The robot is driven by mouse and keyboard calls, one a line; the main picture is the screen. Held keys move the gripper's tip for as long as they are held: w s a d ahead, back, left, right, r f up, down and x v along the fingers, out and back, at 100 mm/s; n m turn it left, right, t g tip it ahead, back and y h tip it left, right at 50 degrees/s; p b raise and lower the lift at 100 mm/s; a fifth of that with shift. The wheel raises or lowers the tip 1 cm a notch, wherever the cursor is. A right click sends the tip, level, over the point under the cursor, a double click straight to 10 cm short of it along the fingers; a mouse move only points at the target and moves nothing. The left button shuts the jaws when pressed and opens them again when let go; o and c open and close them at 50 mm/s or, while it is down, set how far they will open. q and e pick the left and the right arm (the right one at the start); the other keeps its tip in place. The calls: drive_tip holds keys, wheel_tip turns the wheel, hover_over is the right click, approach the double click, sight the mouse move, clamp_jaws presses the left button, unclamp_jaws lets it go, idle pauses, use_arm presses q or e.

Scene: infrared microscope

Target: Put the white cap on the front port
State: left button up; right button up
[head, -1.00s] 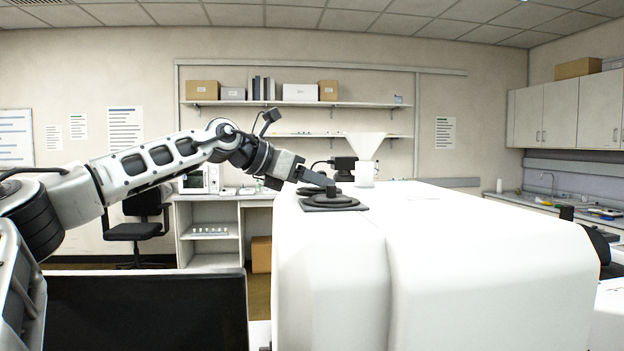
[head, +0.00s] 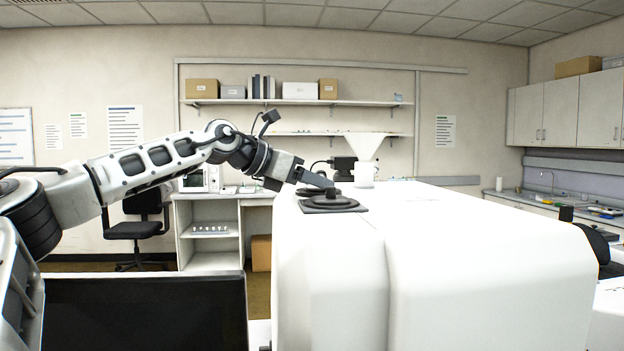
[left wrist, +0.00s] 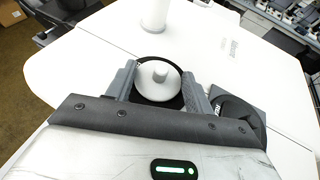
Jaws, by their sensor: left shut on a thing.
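My left gripper (head: 329,190) reaches in from the left over the top of the white microscope housing (head: 480,240). In the left wrist view the gripper (left wrist: 158,88) is shut on the white cap (left wrist: 159,76), a round disc with a small knob, one grey finger on each side. A black round port ring (left wrist: 150,58) shows around and beneath the cap; whether the cap touches it I cannot tell. A black square plate with a round opening (left wrist: 237,108) lies to the right of the gripper. In the head view the cap is not discernible. My right gripper is not in view.
A white funnel-shaped part (head: 364,148) stands on the housing behind the gripper. A dark monitor (head: 145,312) is at the lower left. Shelves with boxes (head: 300,92) are on the back wall. The housing top to the right is mostly clear.

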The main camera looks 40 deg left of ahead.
use_arm(q)
drive_tip(key=shift+f, duration=0.3)
